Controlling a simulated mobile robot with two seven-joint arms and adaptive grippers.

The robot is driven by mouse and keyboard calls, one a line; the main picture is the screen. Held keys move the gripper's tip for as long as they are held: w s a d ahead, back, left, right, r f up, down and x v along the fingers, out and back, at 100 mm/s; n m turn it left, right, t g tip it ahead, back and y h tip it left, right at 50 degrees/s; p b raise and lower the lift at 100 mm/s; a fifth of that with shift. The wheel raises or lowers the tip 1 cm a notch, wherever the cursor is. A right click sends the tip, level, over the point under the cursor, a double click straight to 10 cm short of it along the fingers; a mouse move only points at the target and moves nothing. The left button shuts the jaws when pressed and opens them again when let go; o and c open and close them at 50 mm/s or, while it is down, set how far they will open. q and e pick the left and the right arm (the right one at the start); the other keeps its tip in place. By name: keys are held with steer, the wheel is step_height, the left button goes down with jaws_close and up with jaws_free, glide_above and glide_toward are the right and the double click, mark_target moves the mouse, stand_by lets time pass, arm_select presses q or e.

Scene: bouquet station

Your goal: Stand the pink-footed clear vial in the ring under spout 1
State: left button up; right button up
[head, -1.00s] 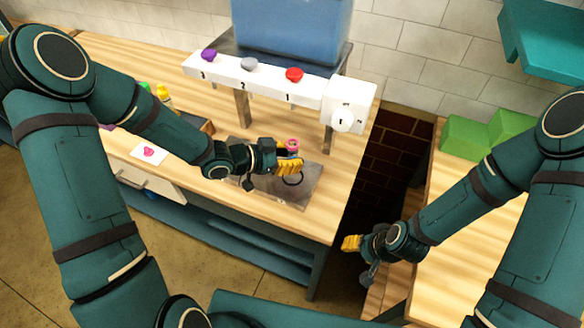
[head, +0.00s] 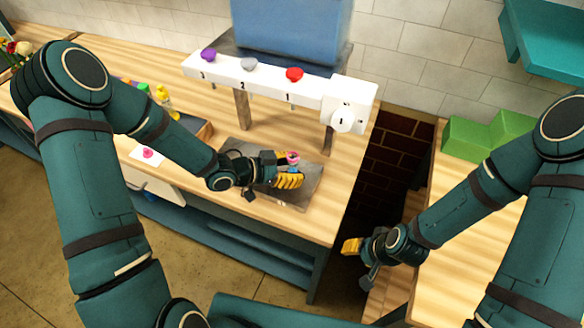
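The clear vial (head: 293,157) shows only in part, its pink end sticking up beside the yellow fingers of my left gripper (head: 289,178). The fingers look closed around the vial, over the grey plate (head: 304,194) below the dispenser. The ring on the plate is hidden behind my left gripper.
The white dispenser box (head: 349,106) and its wooden legs (head: 241,108) stand behind the plate. Green blocks (head: 468,138) sit on the right bench.

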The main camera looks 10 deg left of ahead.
arm_select(q)
steer(key=shift+r, duration=0.2)
steer(key=p+v, duration=0.1)
steer(key=v, duration=1.1)
steer(key=shift+p, duration=0.4)
steer(key=shift+s+f, duration=0.1)
steer(key=shift+s, duration=0.1)
